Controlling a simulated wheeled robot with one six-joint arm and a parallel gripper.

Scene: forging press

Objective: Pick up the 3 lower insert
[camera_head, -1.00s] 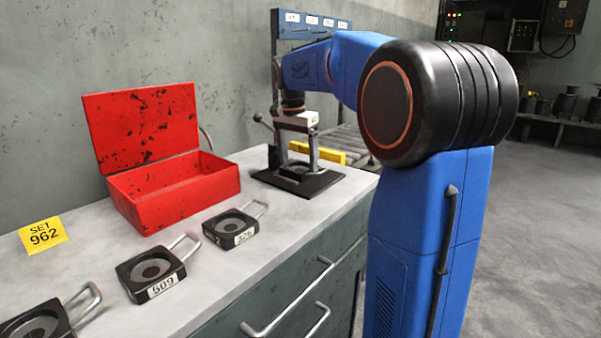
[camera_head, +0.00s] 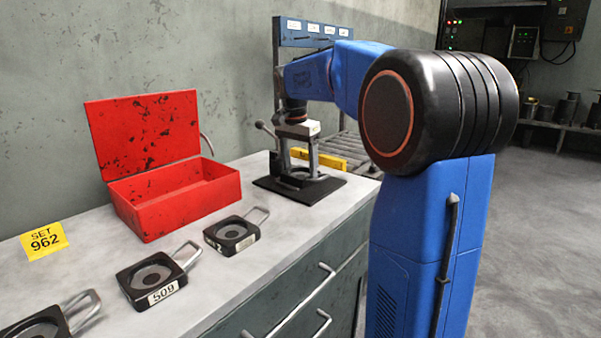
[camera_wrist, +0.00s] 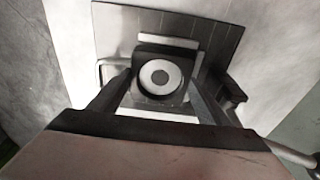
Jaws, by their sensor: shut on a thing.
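My gripper (camera_head: 298,166) reaches down at a black stand (camera_head: 335,187) at the far end of the bench. In the wrist view my gripper (camera_wrist: 160,84) has its fingers on both sides of a dark square insert (camera_wrist: 160,98) with a pale ring and dark centre, and is shut on it. The insert sits on the stand's flat plate (camera_wrist: 116,30). No number on it is readable, so I cannot tell whether it is the 3 lower insert. In the head view the insert is mostly hidden by the fingers.
Several handled black inserts lie on the bench, one marked 509 (camera_head: 152,275), one beyond it (camera_head: 232,232) and one at the near left (camera_head: 38,328). An open red box (camera_head: 180,208) stands behind them. A yellow card (camera_head: 43,240) reads SET 962.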

